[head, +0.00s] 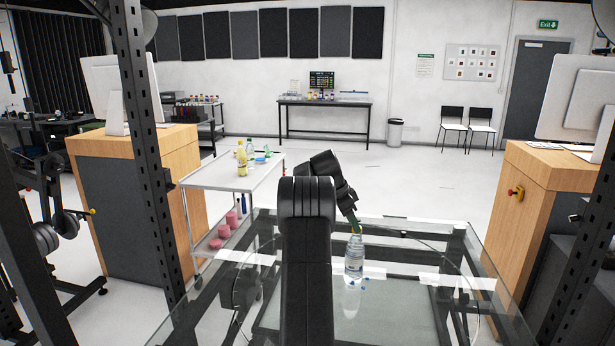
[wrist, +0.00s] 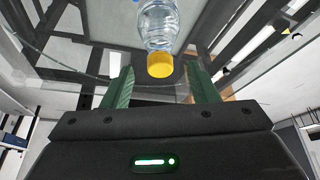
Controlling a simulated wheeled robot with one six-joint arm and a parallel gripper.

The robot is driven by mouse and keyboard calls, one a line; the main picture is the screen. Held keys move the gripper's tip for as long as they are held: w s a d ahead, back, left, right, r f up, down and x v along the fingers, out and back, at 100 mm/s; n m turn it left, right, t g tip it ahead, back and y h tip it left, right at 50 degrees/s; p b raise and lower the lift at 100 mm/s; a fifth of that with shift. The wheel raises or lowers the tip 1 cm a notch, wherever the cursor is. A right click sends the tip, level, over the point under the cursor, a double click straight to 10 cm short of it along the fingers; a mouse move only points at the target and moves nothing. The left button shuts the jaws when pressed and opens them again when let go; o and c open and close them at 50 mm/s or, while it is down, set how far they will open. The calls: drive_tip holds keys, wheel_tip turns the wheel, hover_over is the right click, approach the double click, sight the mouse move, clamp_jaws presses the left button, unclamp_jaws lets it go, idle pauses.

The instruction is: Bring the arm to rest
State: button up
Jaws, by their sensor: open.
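My gripper (head: 355,226) is at the end of my black arm, low over the glass turntable (head: 400,285) in the head view. Its two green fingers (wrist: 160,76) are apart in the wrist view. A clear water bottle (head: 354,260) stands upright on the glass, just below the gripper. In the wrist view the bottle (wrist: 159,28) has a yellow cap (wrist: 160,65), which shows between the fingers, with visible space on both sides. The cap is hard to make out in the head view. My arm hides part of the turntable.
A white trolley (head: 222,175) with bottles and pink items stands left. Dark uprights (head: 150,160) flank the turntable, and wooden cabinets (head: 545,185) stand on both sides. Small blue bits (head: 366,280) lie beside the bottle. Open floor lies beyond.

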drive_tip(key=x, duration=0.4)
drive_tip(key=shift+r, duration=0.1)
idle(0.3)
drive_tip(key=w+v, duration=0.1)
drive_tip(key=v, duration=1.2)
drive_tip(key=x, duration=0.8)
drive_tip(key=s+x, duration=0.1)
drive_tip(key=x, duration=0.4)
drive_tip(key=shift+p, duration=0.3)
wheel_tip(320, 180, up, 7)
drive_tip(key=p, duration=0.5)
